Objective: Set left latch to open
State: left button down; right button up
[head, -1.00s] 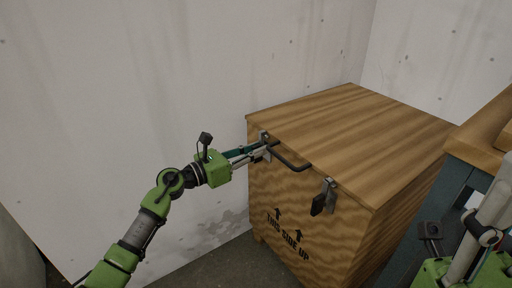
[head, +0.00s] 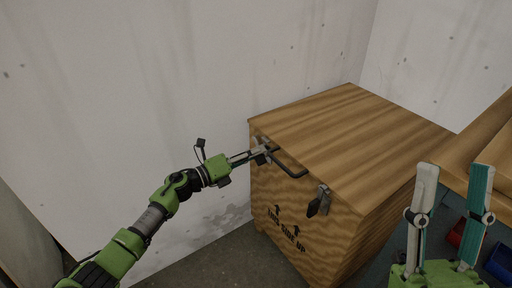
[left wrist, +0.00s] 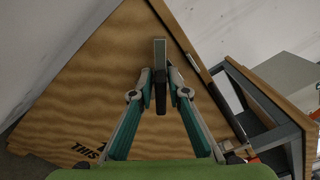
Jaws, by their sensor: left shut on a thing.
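The wooden crate (head: 350,125) stands against the wall, with a black handle (head: 292,168) on its front face. The left latch (head: 262,141) is a small metal piece at the lid's front edge, mostly hidden by my left gripper. My left gripper (head: 268,152) is shut on it. In the left wrist view, the fingertips (left wrist: 160,76) sit on both sides of the upright metal latch (left wrist: 159,52). The right latch (head: 319,201) hangs on the same front face, apart from my grippers. My right gripper (head: 455,172) is open and empty, with its fingers pointing up.
A work surface with a wooden edge (head: 490,136) lies right of the crate, with a red bin (head: 457,232) and a blue bin (head: 499,262) below it. The wall is close behind my left arm. The floor in front of the crate is clear.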

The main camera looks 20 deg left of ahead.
pick_arm(q)
jog(key=shift+f+n+p, duration=0.15)
jog(key=shift+n+p, duration=0.5)
jog(key=shift+n, duration=0.45)
jog(key=shift+f+n+p, duration=0.2)
jog(key=shift+n+p, duration=0.4)
jog(key=shift+n, duration=0.5)
pick_arm(e)
jog(key=w+a+f+g+h, duration=0.1)
jog(key=w+f+g+h, duration=0.2)
jog(key=w+f+g, duration=0.5)
jog(key=shift+w+f, duration=0.9)
jog(key=shift+f, duration=1.3)
pick_arm(q)
jog(key=shift+f, duration=0.1)
jog(key=c, duration=2.1)
grip_release()
jog(key=shift+c, duration=0.2)
jog(key=v, duration=1.2)
